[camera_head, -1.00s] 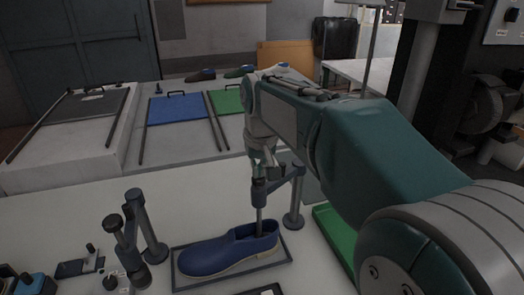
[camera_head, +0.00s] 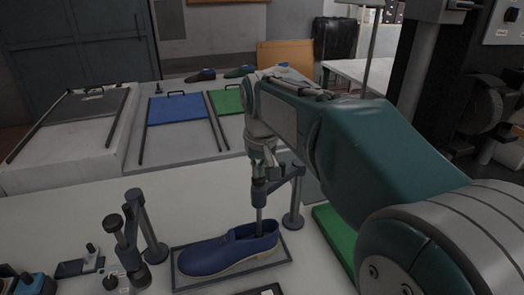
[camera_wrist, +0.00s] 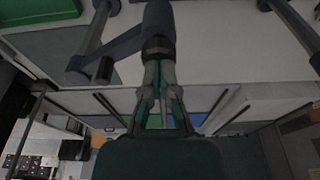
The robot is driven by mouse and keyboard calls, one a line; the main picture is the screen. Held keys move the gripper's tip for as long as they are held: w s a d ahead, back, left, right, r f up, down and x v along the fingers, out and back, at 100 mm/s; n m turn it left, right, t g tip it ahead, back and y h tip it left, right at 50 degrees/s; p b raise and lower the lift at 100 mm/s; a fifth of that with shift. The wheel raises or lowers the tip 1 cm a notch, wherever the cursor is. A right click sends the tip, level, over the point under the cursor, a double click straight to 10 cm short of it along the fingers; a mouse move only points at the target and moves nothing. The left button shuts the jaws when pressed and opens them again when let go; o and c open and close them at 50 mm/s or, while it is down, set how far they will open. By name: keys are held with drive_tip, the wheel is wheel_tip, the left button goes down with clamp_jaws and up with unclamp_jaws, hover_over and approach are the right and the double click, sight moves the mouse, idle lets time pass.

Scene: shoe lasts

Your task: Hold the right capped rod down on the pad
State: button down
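The right capped rod (camera_head: 259,216) hangs upright from the arm of a dark post (camera_head: 296,205). Its lower end goes into the opening of a blue shoe (camera_head: 215,257), so its contact with any pad inside is hidden. My gripper (camera_head: 261,176) points down onto the rod's top, just above the dark sleeve. In the wrist view, the fingers (camera_wrist: 159,68) are close together and look shut, with their tips against the dark end of the rod's sleeve (camera_wrist: 158,47). The cap is hidden behind the tips.
The shoe lies in a shallow dark tray (camera_head: 184,287). A second post with a capped rod (camera_head: 115,222) stands at the left. A green tray (camera_head: 338,230) lies right of the right post, under my arm. Blue (camera_head: 177,110) and green panels lie on the rear bench.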

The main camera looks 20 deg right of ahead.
drive_tip(key=shift+f, duration=0.1)
idle(0.3)
drive_tip(key=w+v, duration=0.2)
drive_tip(key=v, duration=0.8)
drive_tip(key=shift+r, duration=0.3)
idle(0.5)
drive_tip(key=s+f+t, duration=0.3)
drive_tip(key=s+f, duration=1.2)
drive_tip(key=s, duration=0.5)
drive_tip(key=shift+s+f, duration=0.25)
